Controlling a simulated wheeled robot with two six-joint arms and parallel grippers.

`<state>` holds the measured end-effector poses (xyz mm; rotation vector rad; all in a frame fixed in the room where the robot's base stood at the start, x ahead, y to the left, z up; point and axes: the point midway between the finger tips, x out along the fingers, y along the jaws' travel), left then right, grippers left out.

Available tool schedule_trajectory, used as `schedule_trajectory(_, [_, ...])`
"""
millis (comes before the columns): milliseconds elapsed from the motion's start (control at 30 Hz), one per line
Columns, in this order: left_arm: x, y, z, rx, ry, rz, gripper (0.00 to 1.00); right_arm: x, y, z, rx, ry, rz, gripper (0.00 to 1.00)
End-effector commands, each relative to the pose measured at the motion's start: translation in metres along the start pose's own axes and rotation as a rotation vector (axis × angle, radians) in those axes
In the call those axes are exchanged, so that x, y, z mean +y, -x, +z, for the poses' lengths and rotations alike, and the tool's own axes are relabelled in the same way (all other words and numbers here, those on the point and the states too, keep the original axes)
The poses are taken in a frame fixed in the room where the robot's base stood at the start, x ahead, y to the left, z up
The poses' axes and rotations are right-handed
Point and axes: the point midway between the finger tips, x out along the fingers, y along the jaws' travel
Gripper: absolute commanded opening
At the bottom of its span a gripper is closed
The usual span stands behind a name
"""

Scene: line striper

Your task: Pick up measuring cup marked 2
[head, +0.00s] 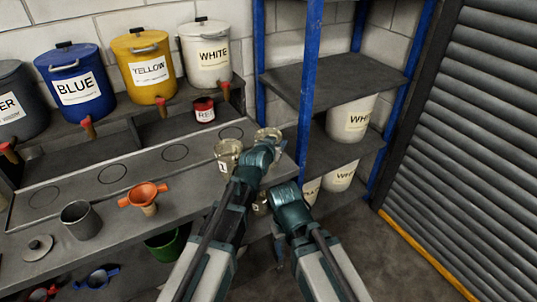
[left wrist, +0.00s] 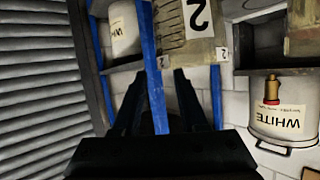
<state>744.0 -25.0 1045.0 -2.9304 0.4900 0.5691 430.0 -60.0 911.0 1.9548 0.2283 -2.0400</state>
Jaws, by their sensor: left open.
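The measuring cup marked 2 (left wrist: 184,45) shows large at the top of the left wrist view, with its label upside down. In the head view a clear cup rim (head: 268,133), likely the same cup, shows just behind my left gripper (head: 278,147), which hides most of it. My left gripper, also in the left wrist view (left wrist: 160,85), is open and empty, its fingers close to the cup's near side. A cup marked 1 (head: 228,152) stands just left of the gripper. My right gripper (head: 292,208) is lower right; its fingers are hidden.
Labelled paint buckets, including a yellow one (head: 149,65) and a white one (head: 205,52), stand along the back. A blue shelf post (head: 308,75) rises close to my left gripper.

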Motion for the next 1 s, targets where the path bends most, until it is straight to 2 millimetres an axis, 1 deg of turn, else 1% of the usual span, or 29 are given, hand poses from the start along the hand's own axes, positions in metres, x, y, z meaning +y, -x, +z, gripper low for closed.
schedule_trajectory(33, [0.0,-0.013,0.005,0.0,0.0,0.0,0.42,-0.001,-0.01,-0.001,0.0,0.0,0.0,0.65])
schedule_trajectory(100, [0.0,-0.024,0.004,0.0,0.0,0.0,0.42,-0.001,-0.013,-0.001,0.0,0.0,0.0,0.65])
schedule_trajectory(167, [0.0,-0.03,0.003,0.0,0.001,0.0,0.42,-0.001,-0.015,-0.001,0.0,0.0,0.0,0.65])
schedule_trajectory(233, [0.0,-0.033,0.003,0.0,0.001,0.0,0.42,-0.001,-0.015,-0.001,0.0,0.0,0.0,0.65])
schedule_trajectory(433, [0.0,-0.031,0.002,0.0,0.0,0.0,0.42,-0.001,-0.014,-0.001,0.0,0.0,0.0,0.65])
schedule_trajectory(567, [0.0,-0.031,0.002,0.0,0.0,0.0,0.19,-0.001,-0.014,-0.001,0.0,0.0,0.0,0.65])
schedule_trajectory(600, [0.0,-0.031,0.002,0.0,0.0,0.0,0.12,-0.001,-0.014,-0.001,0.0,0.0,0.0,0.65])
schedule_trajectory(667, [0.0,-0.031,0.002,0.0,0.0,0.0,0.01,-0.001,-0.014,-0.001,0.0,0.0,0.0,0.65])
schedule_trajectory(1000, [0.0,-0.031,0.003,-0.001,0.0,0.0,0.0,-0.001,-0.014,-0.001,0.0,0.0,0.0,0.65])
